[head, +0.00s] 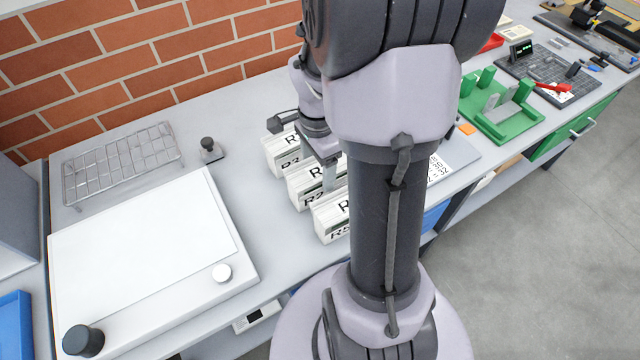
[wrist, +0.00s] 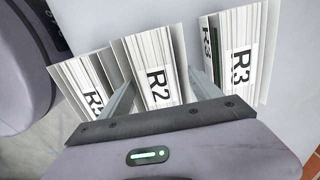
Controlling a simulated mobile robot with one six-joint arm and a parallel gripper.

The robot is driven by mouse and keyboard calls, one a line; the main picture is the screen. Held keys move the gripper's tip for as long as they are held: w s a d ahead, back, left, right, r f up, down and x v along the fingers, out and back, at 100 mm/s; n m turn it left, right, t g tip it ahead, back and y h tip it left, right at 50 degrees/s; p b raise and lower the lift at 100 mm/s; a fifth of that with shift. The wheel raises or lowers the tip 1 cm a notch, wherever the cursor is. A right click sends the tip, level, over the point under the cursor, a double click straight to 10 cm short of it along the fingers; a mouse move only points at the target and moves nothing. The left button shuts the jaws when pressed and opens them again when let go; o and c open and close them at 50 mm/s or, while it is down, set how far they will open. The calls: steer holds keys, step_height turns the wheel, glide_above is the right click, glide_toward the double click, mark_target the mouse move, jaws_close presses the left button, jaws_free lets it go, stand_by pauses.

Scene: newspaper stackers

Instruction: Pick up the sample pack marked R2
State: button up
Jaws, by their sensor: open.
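My gripper (wrist: 163,77) is open, with one finger on each side of the R2 pack. I cannot tell whether the fingers touch it. My gripper also shows in the head view (head: 329,178), over the row of packs.
The R3 pack (wrist: 262,35) and the R5 pack (wrist: 88,70) stand close on either side. They also show in the head view, R3 (head: 279,163) behind and R5 (head: 328,230) in front. A white board (head: 140,260) and a wire rack (head: 120,165) lie left.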

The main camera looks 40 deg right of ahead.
steer(key=f, duration=0.1)
steer(key=f+b, duration=0.1)
steer(key=f, duration=0.1)
steer(key=f+b, duration=0.1)
steer(key=f, duration=0.1)
steer(key=shift+s+d, duration=0.25)
steer(key=shift+s, duration=0.05)
steer(key=shift+w+r, duration=0.1)
steer(key=shift+r, duration=0.05)
jaws_close()
